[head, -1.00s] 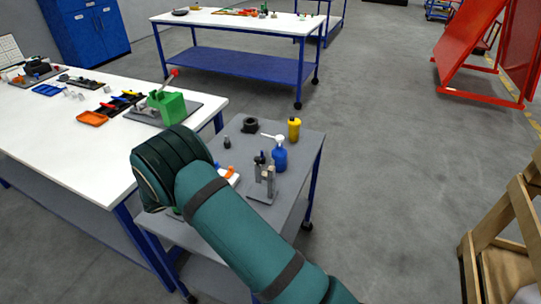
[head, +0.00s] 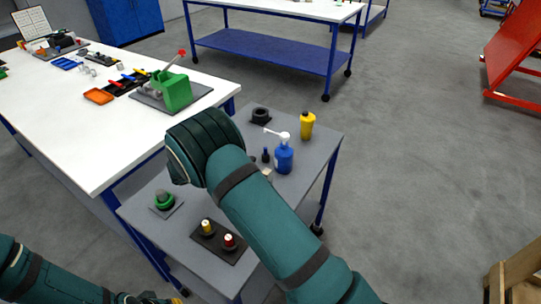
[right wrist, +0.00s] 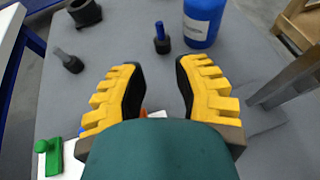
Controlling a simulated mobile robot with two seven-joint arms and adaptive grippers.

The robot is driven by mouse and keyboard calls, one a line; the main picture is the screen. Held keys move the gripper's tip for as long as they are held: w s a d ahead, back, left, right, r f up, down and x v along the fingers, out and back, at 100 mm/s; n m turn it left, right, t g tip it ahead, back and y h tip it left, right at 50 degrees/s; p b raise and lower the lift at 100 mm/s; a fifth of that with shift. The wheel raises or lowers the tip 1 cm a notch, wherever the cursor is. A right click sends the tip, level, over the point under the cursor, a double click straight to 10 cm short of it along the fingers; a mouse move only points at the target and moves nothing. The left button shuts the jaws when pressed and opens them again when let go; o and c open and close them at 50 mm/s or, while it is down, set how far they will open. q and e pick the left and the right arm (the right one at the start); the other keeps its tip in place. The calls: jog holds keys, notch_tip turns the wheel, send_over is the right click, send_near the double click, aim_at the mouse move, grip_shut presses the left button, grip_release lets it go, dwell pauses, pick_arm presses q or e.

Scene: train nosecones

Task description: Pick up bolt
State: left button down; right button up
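Two small bolt-like pieces stand on the grey cart top; I cannot tell for sure which is the bolt. My left gripper (head: 150,298) barely shows at the bottom edge.
A blue bottle (head: 284,158), a yellow bottle (head: 307,125) and a black ring-like part (head: 260,116) stand on the cart (head: 305,178). A metal stand (right wrist: 285,80) is close right of my right fingers. A white table (head: 60,130) adjoins on the left.

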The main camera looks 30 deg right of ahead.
jog(key=b, duration=0.1)
send_near(265, 148)
jog(key=x, duration=0.2)
jog(key=f+x, duration=0.1)
jog(key=x, duration=0.2)
jog(key=shift+a+f, duration=0.1)
jog(key=shift+a, duration=0.05)
jog(key=shift+r+b+x, duration=0.2)
jog(key=shift+b+x, duration=0.25)
jog(key=shift+x, duration=2.2)
grip_shut()
